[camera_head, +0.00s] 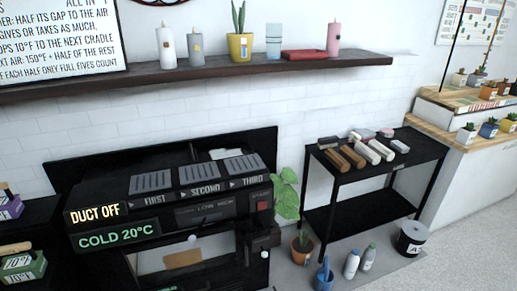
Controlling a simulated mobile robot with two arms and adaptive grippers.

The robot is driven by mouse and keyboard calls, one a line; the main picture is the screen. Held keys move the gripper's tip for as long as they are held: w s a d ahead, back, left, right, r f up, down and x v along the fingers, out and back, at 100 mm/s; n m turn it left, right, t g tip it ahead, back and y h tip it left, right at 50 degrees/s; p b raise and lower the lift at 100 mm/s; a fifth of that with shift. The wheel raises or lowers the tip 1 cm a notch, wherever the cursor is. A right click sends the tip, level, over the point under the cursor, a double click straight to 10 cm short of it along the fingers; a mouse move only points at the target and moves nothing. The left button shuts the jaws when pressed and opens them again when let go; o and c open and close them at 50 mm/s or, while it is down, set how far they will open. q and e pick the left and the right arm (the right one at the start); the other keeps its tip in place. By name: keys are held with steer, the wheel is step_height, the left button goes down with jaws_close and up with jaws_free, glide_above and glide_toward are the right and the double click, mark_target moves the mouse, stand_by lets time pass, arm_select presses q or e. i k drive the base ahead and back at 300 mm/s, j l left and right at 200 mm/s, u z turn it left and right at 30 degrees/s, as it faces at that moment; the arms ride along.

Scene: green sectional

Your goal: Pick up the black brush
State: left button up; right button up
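I cannot make out a black brush for certain. A small dark block (328,143) lies at the back left of the black side table (372,217), and another small dark item (400,146) lies at its right. Both are too small to tell whether either is a brush. Between them lie brown blocks (346,158), pale rolls (375,151) and other small items. Neither of my grippers shows in the head view.
A black machine (170,212) reading "DUCT OFF" and "COLD 20°C" fills the front left. A wall shelf (190,75) holds candles and a potted plant. A floor plant (302,245), bottles (351,264) and a black bucket (411,240) stand around the table. Carpet is clear at right.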

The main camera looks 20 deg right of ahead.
mark_target(331, 141)
steer(key=l+u, duration=0.15)
steer(key=u, duration=0.2)
steer(key=l+u, duration=0.5)
steer(key=l, duration=0.5)
steer(key=l+u, duration=0.25)
steer(key=l, duration=0.45)
steer(key=k+l+u, duration=0.2)
steer(key=l, duration=0.45)
steer(key=i, duration=0.05)
